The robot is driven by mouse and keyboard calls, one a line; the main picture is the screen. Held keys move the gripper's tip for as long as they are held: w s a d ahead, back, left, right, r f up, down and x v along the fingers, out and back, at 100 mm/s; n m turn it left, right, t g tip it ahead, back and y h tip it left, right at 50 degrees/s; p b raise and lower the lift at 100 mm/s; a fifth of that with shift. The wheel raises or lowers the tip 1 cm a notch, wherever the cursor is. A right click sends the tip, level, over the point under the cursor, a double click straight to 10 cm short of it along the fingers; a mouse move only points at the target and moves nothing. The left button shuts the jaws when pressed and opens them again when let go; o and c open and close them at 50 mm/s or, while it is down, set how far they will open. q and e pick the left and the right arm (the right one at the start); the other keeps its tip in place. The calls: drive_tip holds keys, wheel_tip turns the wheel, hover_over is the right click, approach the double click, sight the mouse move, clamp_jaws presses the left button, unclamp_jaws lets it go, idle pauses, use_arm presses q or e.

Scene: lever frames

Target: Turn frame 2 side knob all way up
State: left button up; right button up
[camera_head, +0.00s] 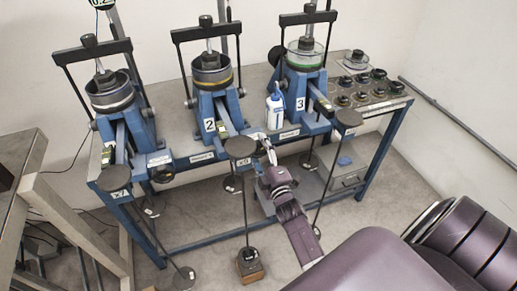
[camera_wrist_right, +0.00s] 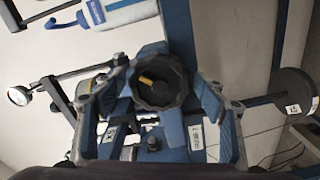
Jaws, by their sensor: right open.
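Frame 2 (camera_head: 207,105) is the middle blue lever frame, with a white "2" label on its front. Its side knob (camera_wrist_right: 158,82) is black and lobed, with a short yellow mark on its face, in the middle of the right wrist view. In the head view my gripper mostly covers the knob. My right gripper (camera_head: 266,148) is at the right side of frame 2, beside its lever. In the wrist view its grey fingers (camera_wrist_right: 158,90) are open, one on each side of the knob. I cannot tell whether they touch it. My left gripper is not in view.
Frame 1 (camera_head: 113,97) stands left and frame 3 (camera_head: 303,80) right on the blue-legged bench. A white-and-blue bottle (camera_head: 274,112) stands between frames 2 and 3. A hanger with a round dark plate (camera_head: 239,147) is close left of my gripper. Several discs (camera_head: 362,86) lie at right.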

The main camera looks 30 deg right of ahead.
drive_tip(key=shift+p+v, duration=0.8)
drive_tip(key=shift+v, duration=1.95)
